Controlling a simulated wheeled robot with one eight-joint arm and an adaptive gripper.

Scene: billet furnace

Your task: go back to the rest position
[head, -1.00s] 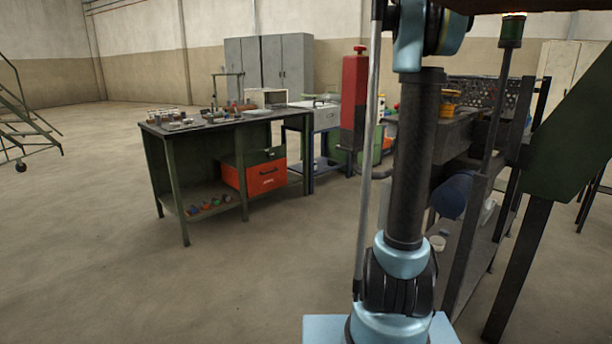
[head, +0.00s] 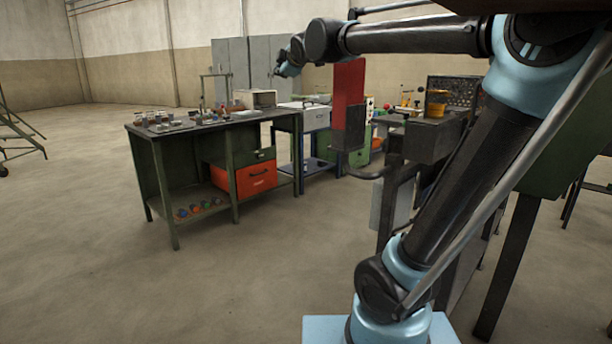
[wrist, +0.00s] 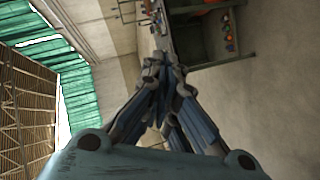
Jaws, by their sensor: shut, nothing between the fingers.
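My gripper (wrist: 165,72) shows in the wrist view with its fingers drawn together and nothing between them. It is clear of any object. In the head view my arm is raised and bent, with its forearm stretched level to the left. Its far end appears in the picture above the back of the green workbench (head: 203,149); the fingers are too small to make out there.
The workbench carries small parts and has an orange drawer (head: 256,179). A red post (head: 348,90) stands behind my arm, and grey cabinets (head: 230,68) stand at the back. A dark green frame (head: 560,150) is close on the right. The floor at left is open.

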